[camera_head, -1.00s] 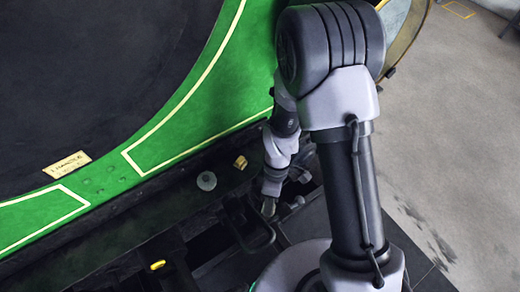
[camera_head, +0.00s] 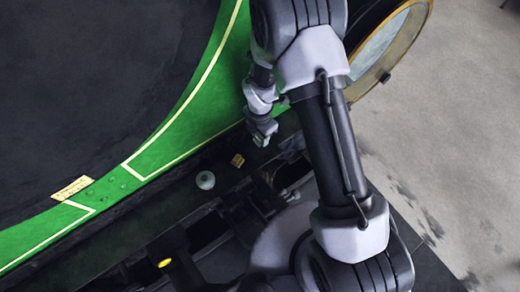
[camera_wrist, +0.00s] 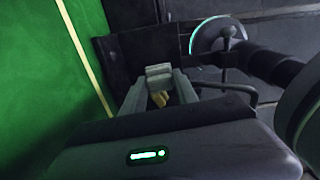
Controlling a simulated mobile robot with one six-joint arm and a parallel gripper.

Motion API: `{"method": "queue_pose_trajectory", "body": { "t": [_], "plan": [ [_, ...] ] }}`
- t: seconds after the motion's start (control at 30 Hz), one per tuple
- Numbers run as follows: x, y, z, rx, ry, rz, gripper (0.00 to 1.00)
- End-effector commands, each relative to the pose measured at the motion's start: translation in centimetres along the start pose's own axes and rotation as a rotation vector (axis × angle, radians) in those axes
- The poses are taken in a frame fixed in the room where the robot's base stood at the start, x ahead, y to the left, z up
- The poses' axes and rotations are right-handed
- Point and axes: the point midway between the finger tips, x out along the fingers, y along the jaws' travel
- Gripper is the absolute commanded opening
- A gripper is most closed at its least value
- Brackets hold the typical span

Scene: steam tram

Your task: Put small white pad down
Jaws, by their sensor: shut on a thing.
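My gripper (camera_head: 263,138) is above the dark ledge beside the green panel, near the middle of the head view. In the wrist view, its two grey fingers (camera_wrist: 159,84) are shut on a small pale grey block, which I take to be the small white pad (camera_wrist: 159,71). The pad sits between the fingertips. In the head view the pad is too small and too close to the fingers to make out clearly.
A yellow oval (camera_head: 165,263) is at lower left. Grey floor is open at right.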

Motion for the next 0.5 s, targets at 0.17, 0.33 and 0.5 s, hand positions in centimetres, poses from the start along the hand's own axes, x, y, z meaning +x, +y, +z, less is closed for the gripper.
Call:
{"method": "queue_pose_trajectory", "body": {
  "t": [0.17, 0.33, 0.5],
  "plan": [
    [3.1, -0.1, -0.1, 0.001, 0.002, -0.003, 0.03],
    [6.5, -0.1, -0.1, 0.001, 0.002, -0.003, 0.03],
    [9.5, 0.0, 0.0, 0.003, 0.001, 0.0, 0.03]
  ]
}}
